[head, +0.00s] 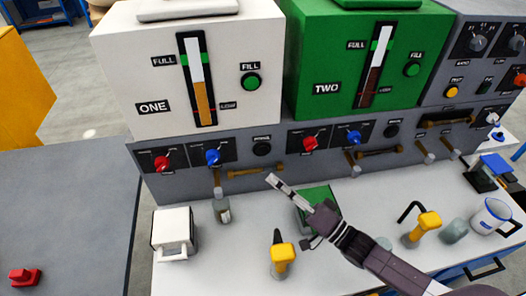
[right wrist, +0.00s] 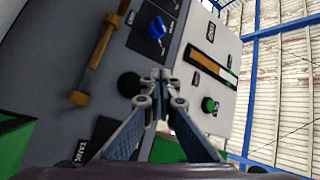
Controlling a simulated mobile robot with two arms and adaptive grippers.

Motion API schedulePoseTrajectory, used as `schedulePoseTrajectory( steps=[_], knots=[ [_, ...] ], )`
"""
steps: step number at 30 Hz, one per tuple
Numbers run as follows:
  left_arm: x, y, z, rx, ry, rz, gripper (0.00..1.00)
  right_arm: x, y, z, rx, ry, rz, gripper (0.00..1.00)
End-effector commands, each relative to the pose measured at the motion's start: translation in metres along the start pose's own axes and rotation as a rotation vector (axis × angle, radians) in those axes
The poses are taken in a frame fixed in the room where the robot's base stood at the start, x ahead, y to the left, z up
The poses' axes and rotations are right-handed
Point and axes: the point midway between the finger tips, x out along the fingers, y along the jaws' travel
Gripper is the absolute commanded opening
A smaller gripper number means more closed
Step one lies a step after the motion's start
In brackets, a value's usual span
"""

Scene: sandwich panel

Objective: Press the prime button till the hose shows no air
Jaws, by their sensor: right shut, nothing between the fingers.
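A black round button (head: 262,149), under a small label too blurred to read, is on the grey panel below the white tank marked ONE. It also shows in the right wrist view (right wrist: 129,84), just left of my fingertips. A short tan-brown hose (head: 255,171) runs below the button; it shows too in the right wrist view (right wrist: 100,60). I cannot tell whether air is in it. My right gripper (head: 273,181) is shut and empty, its tips in front of the panel just below the button, apparently apart from it. My left gripper is not in view.
A second black button (head: 392,130) and hose (head: 380,153) are below the green tank (head: 368,60). Red (head: 162,162) and blue (head: 212,157) knobs are left of the first button. Yellow-topped dispensers (head: 283,254) and a white box (head: 172,229) stand on the counter.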

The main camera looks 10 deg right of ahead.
Motion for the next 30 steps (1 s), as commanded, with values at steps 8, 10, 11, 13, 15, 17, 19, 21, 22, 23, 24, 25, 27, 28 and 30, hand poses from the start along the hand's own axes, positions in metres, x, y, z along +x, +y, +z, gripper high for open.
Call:
schedulePoseTrajectory(
  steps=[8, 10, 11, 13, 15, 17, 19, 21, 22, 23, 24, 25, 27, 28, 30],
  knots=[
    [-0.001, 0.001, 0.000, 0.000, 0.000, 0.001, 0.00, -0.004, -0.004, 0.015, -0.053, -0.059, -0.035, 0.00],
    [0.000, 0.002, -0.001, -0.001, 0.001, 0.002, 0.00, -0.004, -0.004, 0.015, -0.054, -0.060, -0.036, 0.00],
    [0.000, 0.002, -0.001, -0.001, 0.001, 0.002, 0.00, -0.004, -0.004, 0.015, -0.054, -0.060, -0.036, 0.00],
    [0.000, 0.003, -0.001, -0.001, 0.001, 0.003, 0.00, -0.004, -0.004, 0.015, -0.054, -0.060, -0.035, 0.00],
    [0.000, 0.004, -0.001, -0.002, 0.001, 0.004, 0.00, -0.004, -0.004, 0.015, -0.054, -0.059, -0.035, 0.00],
    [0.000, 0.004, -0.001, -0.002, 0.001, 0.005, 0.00, -0.004, -0.004, 0.015, -0.054, -0.059, -0.035, 0.00],
    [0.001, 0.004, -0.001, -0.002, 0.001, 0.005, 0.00, -0.003, -0.003, 0.014, -0.054, -0.058, -0.035, 0.00],
    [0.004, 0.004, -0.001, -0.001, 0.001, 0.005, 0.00, 0.000, -0.001, 0.012, -0.055, -0.058, -0.036, 0.00],
    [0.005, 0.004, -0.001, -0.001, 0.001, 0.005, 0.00, 0.002, 0.001, 0.011, -0.056, -0.058, -0.036, 0.00],
    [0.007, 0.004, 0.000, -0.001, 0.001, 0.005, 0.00, 0.004, 0.003, 0.010, -0.056, -0.058, -0.036, 0.00],
    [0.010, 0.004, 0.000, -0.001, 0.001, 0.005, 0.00, 0.007, 0.005, 0.008, -0.056, -0.058, -0.036, 0.00],
    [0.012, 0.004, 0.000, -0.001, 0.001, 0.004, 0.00, 0.010, 0.007, 0.006, -0.056, -0.058, -0.036, 0.00],
    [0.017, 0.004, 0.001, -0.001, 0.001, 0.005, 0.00, 0.018, 0.012, 0.001, -0.057, -0.057, -0.037, 0.00],
    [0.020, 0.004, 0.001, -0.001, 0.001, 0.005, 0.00, 0.021, 0.014, -0.001, -0.056, -0.057, -0.036, 0.00],
    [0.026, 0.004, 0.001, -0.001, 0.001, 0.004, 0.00, 0.028, 0.019, -0.006, -0.056, -0.057, -0.036, 0.00]
  ],
)
